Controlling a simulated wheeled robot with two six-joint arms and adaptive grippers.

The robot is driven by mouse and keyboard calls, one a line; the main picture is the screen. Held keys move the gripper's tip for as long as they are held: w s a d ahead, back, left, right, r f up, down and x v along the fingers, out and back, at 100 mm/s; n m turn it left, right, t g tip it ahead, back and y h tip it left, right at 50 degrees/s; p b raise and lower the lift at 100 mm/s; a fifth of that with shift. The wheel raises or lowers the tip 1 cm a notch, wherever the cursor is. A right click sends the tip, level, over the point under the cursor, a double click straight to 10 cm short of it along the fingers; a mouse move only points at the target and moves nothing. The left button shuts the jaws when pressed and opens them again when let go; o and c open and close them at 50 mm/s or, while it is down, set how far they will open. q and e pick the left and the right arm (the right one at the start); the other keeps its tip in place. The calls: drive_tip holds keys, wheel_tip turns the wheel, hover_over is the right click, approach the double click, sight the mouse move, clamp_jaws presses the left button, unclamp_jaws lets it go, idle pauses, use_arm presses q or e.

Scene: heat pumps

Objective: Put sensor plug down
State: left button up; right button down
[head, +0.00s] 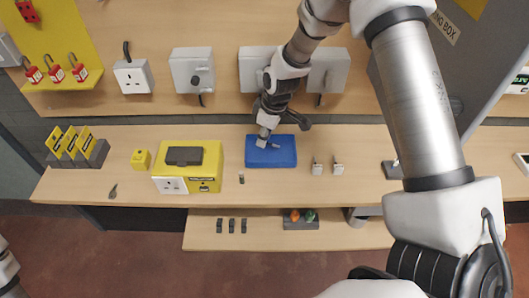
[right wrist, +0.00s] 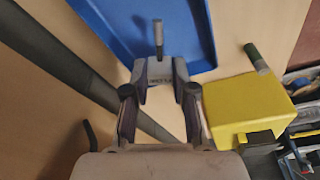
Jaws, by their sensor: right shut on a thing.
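My right gripper (head: 265,139) is over the blue tray (head: 249,160) on the bench. In the right wrist view the gripper (right wrist: 159,70) is shut on the grey sensor plug (right wrist: 158,38), whose thin end points away from the fingers. The plug shows over the blue tray (right wrist: 120,30) in that view. In the head view the plug is small and partly hidden by the gripper, so I cannot tell whether it touches the tray floor. My left gripper is not in view.
Two similar small grey plugs (head: 317,169) (head: 337,169) stand right of the tray. A yellow socket box (head: 207,157) and a small dark cylinder (head: 241,179) are on its left. Grey wall boxes (head: 192,69) are behind. A lower shelf (head: 265,238) holds several dark pieces.

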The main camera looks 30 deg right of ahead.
drive_tip(key=f+b, duration=0.1)
drive_tip(key=f, duration=0.1)
drive_tip(key=f+b, duration=0.1)
drive_tip(key=shift+w+d+f, duration=0.15)
drive_tip(key=shift+d+f, duration=0.05)
drive_tip(key=shift+f, duration=0.15)
drive_tip(key=shift+a+r, duration=0.1)
drive_tip(key=shift+r, duration=0.15)
drive_tip(key=shift+f, duration=0.2)
drive_tip(key=c, duration=0.9)
unclamp_jaws()
drive_tip(key=shift+c, duration=0.2)
drive_tip(key=shift+r, duration=0.1)
drive_tip(key=p+v, duration=1.2)
drive_tip(key=p, duration=0.1)
